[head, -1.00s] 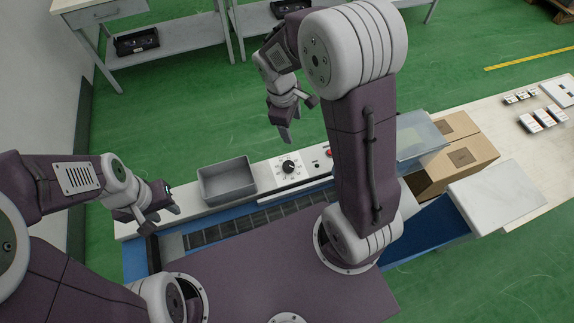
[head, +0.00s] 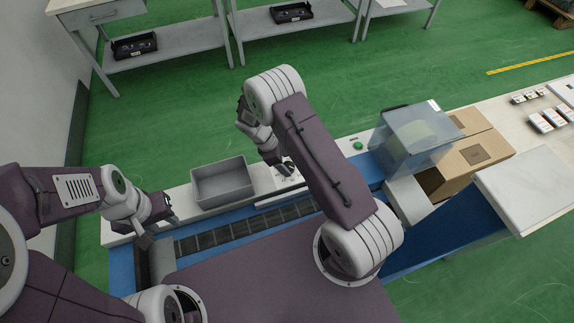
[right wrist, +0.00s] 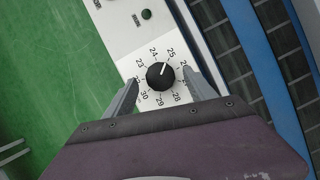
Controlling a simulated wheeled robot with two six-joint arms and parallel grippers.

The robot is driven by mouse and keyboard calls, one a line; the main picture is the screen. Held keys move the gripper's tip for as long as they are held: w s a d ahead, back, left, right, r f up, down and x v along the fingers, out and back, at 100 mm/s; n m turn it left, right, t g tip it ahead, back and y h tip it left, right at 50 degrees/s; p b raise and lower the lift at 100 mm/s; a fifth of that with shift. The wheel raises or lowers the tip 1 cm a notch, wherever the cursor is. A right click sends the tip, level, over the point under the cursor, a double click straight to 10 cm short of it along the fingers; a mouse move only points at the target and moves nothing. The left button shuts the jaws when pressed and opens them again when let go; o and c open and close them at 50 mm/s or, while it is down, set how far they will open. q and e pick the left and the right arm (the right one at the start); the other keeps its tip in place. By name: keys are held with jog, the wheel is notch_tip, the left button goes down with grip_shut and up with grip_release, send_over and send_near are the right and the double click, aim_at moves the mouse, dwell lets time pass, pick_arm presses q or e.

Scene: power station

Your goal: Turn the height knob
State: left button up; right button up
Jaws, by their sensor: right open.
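The height knob (right wrist: 160,75) is a round black dial with a white pointer line on a white panel with printed numbers. In the right wrist view its pointer aims up and right, towards 25. My right gripper (right wrist: 158,82) is open, with one finger on each side of the knob and gaps visible between. In the head view my right gripper (head: 281,168) is at the panel and largely hides the knob. My left gripper (head: 159,229) is open and empty at the left end of the machine.
A grey bin (head: 222,183) sits on the panel left of the knob. A green button (head: 357,145) is to the right. A clear cover (head: 408,140) and a cardboard box (head: 468,158) stand further right.

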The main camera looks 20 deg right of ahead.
jog(key=shift+x, duration=1.05)
jog(key=c, duration=1.4)
